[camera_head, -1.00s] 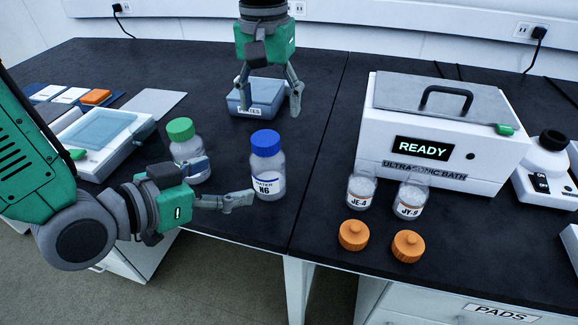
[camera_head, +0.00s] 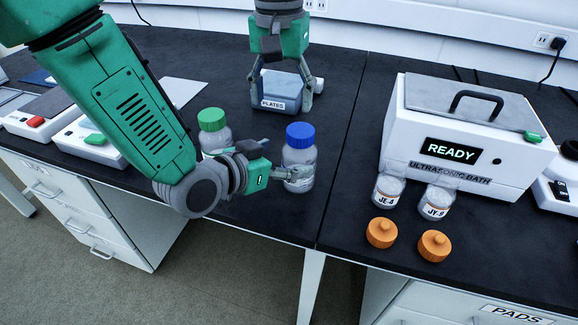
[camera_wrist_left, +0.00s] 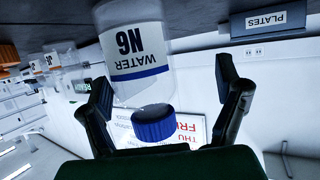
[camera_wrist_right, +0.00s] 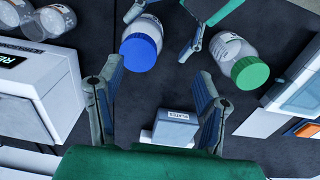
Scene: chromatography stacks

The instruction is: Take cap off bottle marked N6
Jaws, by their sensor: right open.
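The N6 bottle (camera_head: 299,158) is clear, with a blue cap (camera_head: 300,135) on it, and stands upright on the dark bench. In the left wrist view its WATER N6 label (camera_wrist_left: 137,52) appears upside down, with the cap (camera_wrist_left: 153,123) below. My left gripper (camera_head: 284,160) is open, with the bottle between its spread fingers; a gap shows on the right finger's side in the wrist view. Contact on the other side is unclear. My right gripper (camera_head: 283,92) is open and points down near the PLATES box, behind the bottle, apart from the blue cap (camera_wrist_right: 138,52).
A green-capped bottle (camera_head: 212,128) stands close left of N6, partly behind my left gripper. The grey PLATES box (camera_head: 280,88) is behind. To the right are small jars (camera_head: 388,188), two orange caps (camera_head: 382,232) and the ultrasonic bath (camera_head: 450,140). The bench's front edge is near.

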